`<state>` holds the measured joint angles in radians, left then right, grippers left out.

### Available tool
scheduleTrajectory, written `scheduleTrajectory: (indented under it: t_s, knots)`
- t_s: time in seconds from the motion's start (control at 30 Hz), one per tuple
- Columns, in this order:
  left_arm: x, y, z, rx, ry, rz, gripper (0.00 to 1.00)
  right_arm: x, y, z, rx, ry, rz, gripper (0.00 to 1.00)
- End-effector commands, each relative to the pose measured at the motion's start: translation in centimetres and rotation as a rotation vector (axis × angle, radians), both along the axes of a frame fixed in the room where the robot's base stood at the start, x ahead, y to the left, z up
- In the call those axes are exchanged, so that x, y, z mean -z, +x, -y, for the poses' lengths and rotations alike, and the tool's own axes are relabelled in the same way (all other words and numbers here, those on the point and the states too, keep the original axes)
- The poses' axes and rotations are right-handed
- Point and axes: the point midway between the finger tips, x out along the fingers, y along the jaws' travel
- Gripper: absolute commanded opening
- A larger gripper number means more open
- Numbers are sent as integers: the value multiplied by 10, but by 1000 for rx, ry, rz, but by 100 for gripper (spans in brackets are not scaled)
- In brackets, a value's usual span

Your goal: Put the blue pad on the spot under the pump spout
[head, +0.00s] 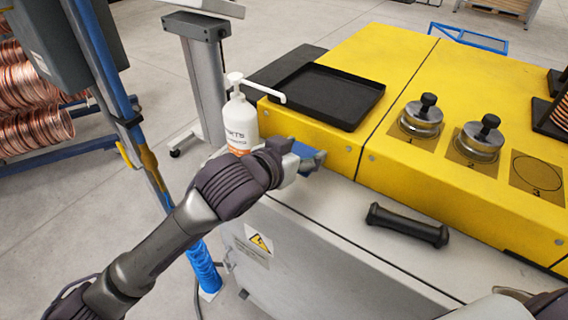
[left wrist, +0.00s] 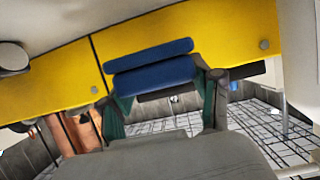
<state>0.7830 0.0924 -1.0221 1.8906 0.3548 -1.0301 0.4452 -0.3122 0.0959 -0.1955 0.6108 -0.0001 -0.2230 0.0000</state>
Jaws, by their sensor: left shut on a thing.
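My left gripper (head: 305,160) is shut on the blue pad (head: 314,157), in front of the yellow bench's side. In the left wrist view the pad (left wrist: 155,74) lies across the fingertips of my left gripper (left wrist: 160,92), with the yellow panel behind it. The white pump bottle (head: 240,124) stands upright just left of and behind the gripper. Its spout (head: 268,91) points right, above the gripper's level in the picture. My arm hides the bottle's foot, and I cannot make out the spot under the spout. My right gripper is not clearly in view.
The yellow bench (head: 400,62) holds a black tray (head: 327,97), two metal weights (head: 421,117) and an empty marked circle (head: 536,171). A black handle (head: 407,225) lies on the grey ledge (head: 340,220) in front. Copper coils (head: 35,95) stand far left.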

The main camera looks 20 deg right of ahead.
Motion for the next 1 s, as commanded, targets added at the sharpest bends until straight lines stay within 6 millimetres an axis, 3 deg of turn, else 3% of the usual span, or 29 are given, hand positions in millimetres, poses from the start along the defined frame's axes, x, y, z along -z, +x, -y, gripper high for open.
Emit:
scheduleTrajectory:
  t_s: [0.2, 0.4, 0.6, 0.97, 1.0]
  knots:
    - [17, 17, -23, 1, 0, 0, 34, -10, 14, -12, 3, 15, 22, 40]
    - [37, 18, -26, 0, 2, -4, 34, -17, 21, -24, 2, 30, 34, 40]
    - [58, 18, -25, 1, 1, -1, 34, -22, 20, -22, 1, 28, 32, 40]
    - [63, 18, -25, 2, 0, -1, 34, -19, 14, -14, -2, 18, 23, 40]
    - [62, 18, -25, 2, -1, 0, 70, -20, 14, -13, -2, 17, 23, 40]
